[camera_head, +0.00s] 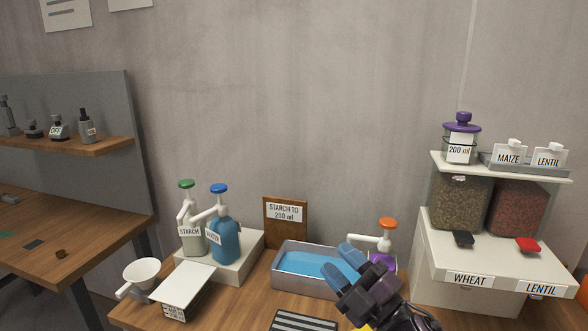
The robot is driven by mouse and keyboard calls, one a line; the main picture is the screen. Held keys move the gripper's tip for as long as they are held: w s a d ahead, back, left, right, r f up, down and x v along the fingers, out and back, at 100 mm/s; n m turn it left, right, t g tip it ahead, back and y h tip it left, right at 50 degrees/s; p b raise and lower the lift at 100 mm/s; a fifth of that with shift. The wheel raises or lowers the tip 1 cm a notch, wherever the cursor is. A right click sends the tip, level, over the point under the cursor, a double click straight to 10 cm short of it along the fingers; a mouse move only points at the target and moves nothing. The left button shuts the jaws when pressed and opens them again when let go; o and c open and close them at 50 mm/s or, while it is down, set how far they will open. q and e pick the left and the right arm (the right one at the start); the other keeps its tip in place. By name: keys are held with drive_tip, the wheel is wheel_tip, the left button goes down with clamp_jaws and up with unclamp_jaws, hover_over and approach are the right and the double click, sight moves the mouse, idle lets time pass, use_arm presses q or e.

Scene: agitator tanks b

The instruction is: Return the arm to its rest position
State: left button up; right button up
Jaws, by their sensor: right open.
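My right gripper (352,275) shows at the bottom centre of the head view, dark with blue fingertips. It is open, and nothing shows between its fingers. Its fingertips overlap the right part of the metal tray (283,287) with a blue inside and partly hide the purple pump bottle (382,263) with an orange top. I cannot tell whether it touches either. My left gripper is not in view.
Starch (190,238) and blue (225,242) pump bottles stand on a pale block at the left. A white funnel (141,271) is at front left. Wheat and lentil dispensers (458,196) stand right, with a purple-lidded jar (460,140) on top. Free space lies above the tray.

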drive_tip(key=s+d+f+m+h, duration=0.2)
drive_tip(key=d+f+m+h, duration=0.4)
drive_tip(key=f+m, duration=0.3)
drive_tip(key=s+d+f+m+h, duration=0.2)
drive_tip(key=d+f+m+h, duration=0.5)
drive_tip(key=f, duration=0.5)
drive_tip(key=s+d+f+m+g+h, duration=0.1)
drive_tip(key=s+d+f+m+g, duration=0.1)
drive_tip(key=s+f, duration=0.5)
drive_tip(key=s+d+f+m+g+h, duration=0.1)
drive_tip(key=s+d+f+m+g, duration=0.1)
drive_tip(key=s+f, duration=0.5)
drive_tip(key=s+d+m, duration=0.1)
drive_tip(key=s+d, duration=0.1)
drive_tip(key=s, duration=0.2)
drive_tip(key=shift+d+m+g+h, duration=0.3)
drive_tip(key=shift+g+h, duration=0.1)
drive_tip(key=shift+d, duration=0.1)
